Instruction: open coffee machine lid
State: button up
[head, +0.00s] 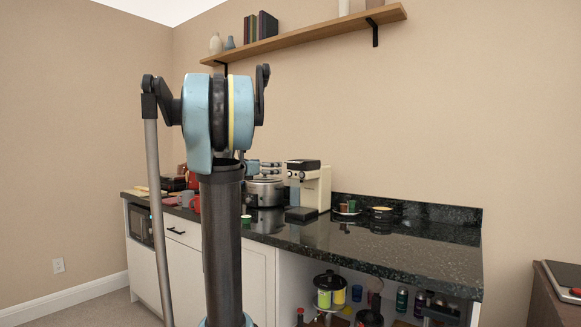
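The coffee machine (312,190) is a cream and black box standing upright on the dark counter, right of my arm. Its black lid (303,164) lies on top and looks closed. My arm stands large in front and hides part of the counter. My gripper (275,169) seems to show small and grey just left of the machine's top, beyond a light-blue arm part. It is too small to tell whether its fingers are open or shut, or whether it touches the machine.
A silver pot (264,192) stands left of the machine. Red and grey mugs (186,199) sit farther left. Small cups (348,207) and a bowl (382,212) stand to the right. The right part of the counter (420,250) is clear. A wooden shelf (310,36) hangs above.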

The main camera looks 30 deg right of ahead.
aim_at(291, 162)
jog(key=x, duration=1.2)
jog(key=r+x, duration=0.1)
jog(key=x, duration=0.5)
jog(key=shift+w+a, duration=0.1)
jog(key=shift+w, duration=0.25)
jog(key=shift+c, duration=0.2)
jog(key=c, duration=1.4)
jog(key=shift+n, duration=0.3)
jog(key=shift+c, duration=0.5)
jog(key=shift+a+r, duration=0.1)
